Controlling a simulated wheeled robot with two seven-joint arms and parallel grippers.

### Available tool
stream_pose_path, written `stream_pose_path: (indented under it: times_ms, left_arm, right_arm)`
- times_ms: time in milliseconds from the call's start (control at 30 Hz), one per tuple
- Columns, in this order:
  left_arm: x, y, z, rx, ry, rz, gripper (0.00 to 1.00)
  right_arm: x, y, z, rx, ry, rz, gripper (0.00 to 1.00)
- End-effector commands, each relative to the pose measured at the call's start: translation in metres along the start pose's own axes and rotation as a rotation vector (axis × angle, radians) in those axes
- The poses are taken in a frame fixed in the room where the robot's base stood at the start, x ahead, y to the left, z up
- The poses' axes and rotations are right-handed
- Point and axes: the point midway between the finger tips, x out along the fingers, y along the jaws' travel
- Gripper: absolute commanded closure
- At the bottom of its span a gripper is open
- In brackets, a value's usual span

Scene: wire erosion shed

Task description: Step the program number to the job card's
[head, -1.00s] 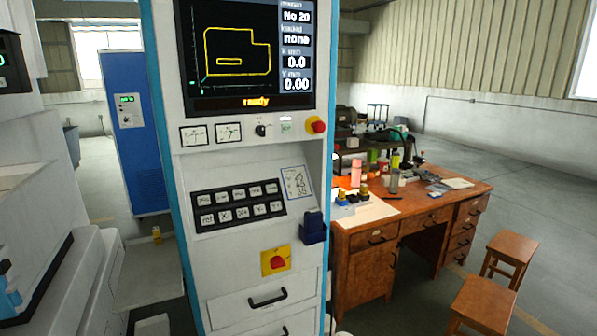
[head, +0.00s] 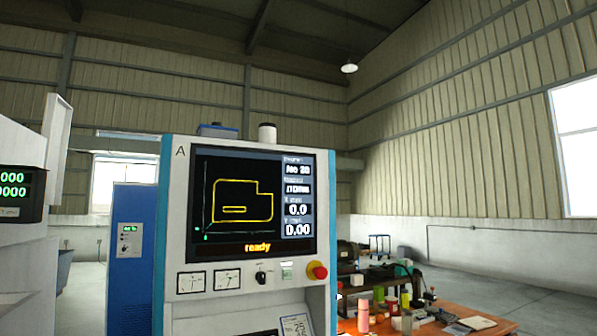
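The control cabinet (head: 179,150), marked A, stands in the middle of the head view. Its screen (head: 250,205) shows a yellow outline, "ready" in orange, a program number that looks like No 20, a field that seems to read none, and X and Y values of 0.0 and 0.00. The job card (head: 296,325) shows only its top part at the bottom edge, and its number is not clearly readable. The key panel (head: 262,333) is almost wholly cut off below. Neither of my grippers is in view.
A red emergency knob (head: 319,272), a dark switch (head: 261,276) and two gauges (head: 209,281) sit below the screen. A blue cabinet (head: 131,260) stands behind left. A wooden desk (head: 480,314) with bottles is at right. A machine with a green readout (head: 12,190) is at far left.

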Motion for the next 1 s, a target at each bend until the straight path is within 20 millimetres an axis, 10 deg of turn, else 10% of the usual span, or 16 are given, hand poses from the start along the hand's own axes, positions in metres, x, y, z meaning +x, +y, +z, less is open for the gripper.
stream_pose_path:
  times_ms: [467,1000]
  left_arm:
    - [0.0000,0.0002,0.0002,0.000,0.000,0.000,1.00]
    - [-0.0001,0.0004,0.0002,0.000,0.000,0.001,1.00]
  right_arm:
    - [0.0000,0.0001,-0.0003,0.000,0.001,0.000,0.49]
    - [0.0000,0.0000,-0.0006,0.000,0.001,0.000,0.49]
